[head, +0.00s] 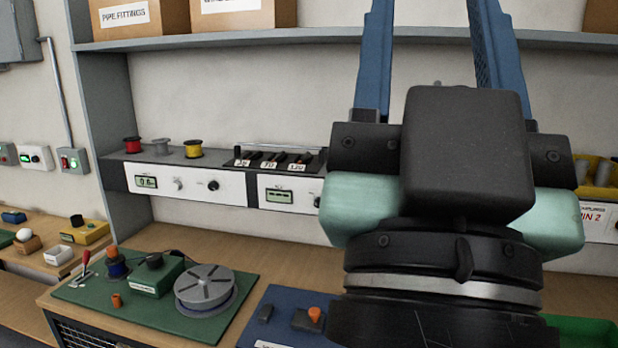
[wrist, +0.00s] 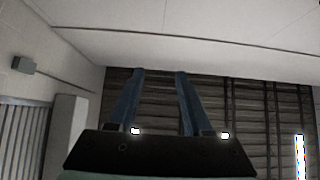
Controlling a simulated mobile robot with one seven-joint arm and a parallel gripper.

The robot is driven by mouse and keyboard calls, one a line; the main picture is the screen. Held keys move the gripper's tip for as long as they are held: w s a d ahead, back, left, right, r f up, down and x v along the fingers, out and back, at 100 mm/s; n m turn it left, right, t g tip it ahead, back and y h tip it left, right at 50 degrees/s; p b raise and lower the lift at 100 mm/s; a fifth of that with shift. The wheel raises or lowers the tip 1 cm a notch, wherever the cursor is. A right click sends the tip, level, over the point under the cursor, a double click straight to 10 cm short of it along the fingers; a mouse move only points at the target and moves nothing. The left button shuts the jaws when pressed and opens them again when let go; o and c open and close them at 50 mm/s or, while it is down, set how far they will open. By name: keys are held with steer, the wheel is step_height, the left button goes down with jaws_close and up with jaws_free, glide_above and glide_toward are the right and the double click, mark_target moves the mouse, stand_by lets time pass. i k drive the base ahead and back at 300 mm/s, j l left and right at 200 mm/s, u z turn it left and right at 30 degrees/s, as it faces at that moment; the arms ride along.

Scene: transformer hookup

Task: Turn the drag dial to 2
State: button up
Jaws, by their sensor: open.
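A green box with a black knob on top (head: 152,261) stands on a green board (head: 120,300) at the lower left of the head view. It may be the drag dial; its small label and its setting are too small to read. A round grey slotted disc (head: 205,286) sits to its right, and a spool with an orange top (head: 114,262) to its left. My gripper (head: 432,40) is raised at the right of the head view, well away from the box, with its blue fingers pointing up. The fingers are apart and empty in the wrist view (wrist: 160,78), which shows only walls and ceiling.
A red-handled lever (head: 84,262) and a small orange peg (head: 117,300) are on the same board. A blue board (head: 270,325) lies to the right. Instrument panels with knobs (head: 190,184) run behind the bench below a shelf (head: 250,37) with boxes. Air above the green board is clear.

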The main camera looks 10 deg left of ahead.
mark_target(214, 185)
steer(key=i+j, duration=0.35)
steer(key=j, duration=0.15)
steer(key=i+j, duration=0.35)
steer(key=j, duration=0.15)
steer(key=i+j, duration=0.3)
steer(key=j, duration=0.15)
steer(key=j+u, duration=0.05)
